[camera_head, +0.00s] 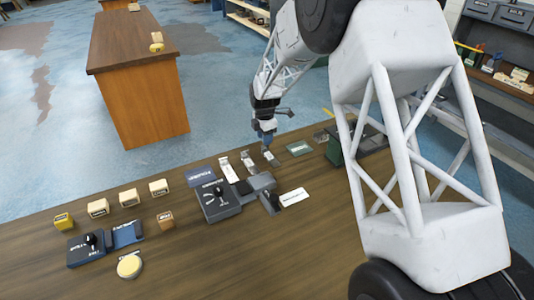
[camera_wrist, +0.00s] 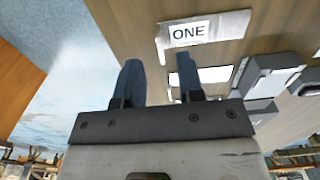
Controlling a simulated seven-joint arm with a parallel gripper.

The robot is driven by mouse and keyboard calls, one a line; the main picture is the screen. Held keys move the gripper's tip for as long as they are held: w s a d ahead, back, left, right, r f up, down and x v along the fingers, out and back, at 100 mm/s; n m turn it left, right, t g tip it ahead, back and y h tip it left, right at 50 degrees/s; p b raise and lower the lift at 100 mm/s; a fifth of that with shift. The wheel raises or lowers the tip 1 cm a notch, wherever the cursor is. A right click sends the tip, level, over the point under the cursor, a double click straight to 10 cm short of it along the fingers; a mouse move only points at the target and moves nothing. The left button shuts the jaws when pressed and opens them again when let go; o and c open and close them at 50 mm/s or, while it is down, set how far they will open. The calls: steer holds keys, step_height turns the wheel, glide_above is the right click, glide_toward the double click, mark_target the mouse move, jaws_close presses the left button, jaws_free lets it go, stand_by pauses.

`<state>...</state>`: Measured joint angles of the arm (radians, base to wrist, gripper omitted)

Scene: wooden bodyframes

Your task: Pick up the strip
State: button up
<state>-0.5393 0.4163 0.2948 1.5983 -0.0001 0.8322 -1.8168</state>
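Several pale strips lie on the wooden table near my gripper (camera_head: 267,147); I cannot tell which one is the task's strip. In the head view there is a light strip (camera_head: 228,170) left of my gripper, and a white strip (camera_head: 294,197) to the front right. In the wrist view a white strip reading ONE (camera_wrist: 190,34) lies beyond the fingertips. Another white strip (camera_wrist: 213,75) is partly hidden behind the right finger. My gripper (camera_wrist: 158,70) is open, its two dark blue fingers apart with nothing visible between them.
A grey device (camera_head: 218,204) with levers stands front left of my gripper; grey blocks (camera_wrist: 268,75) show right in the wrist view. Small wooden boxes (camera_head: 129,197) and a yellow round button (camera_head: 129,265) are at left. A green box (camera_head: 335,150) stands right.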

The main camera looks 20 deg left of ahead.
mark_target(268, 153)
steer(key=shift+f, duration=2.15)
jaws_close()
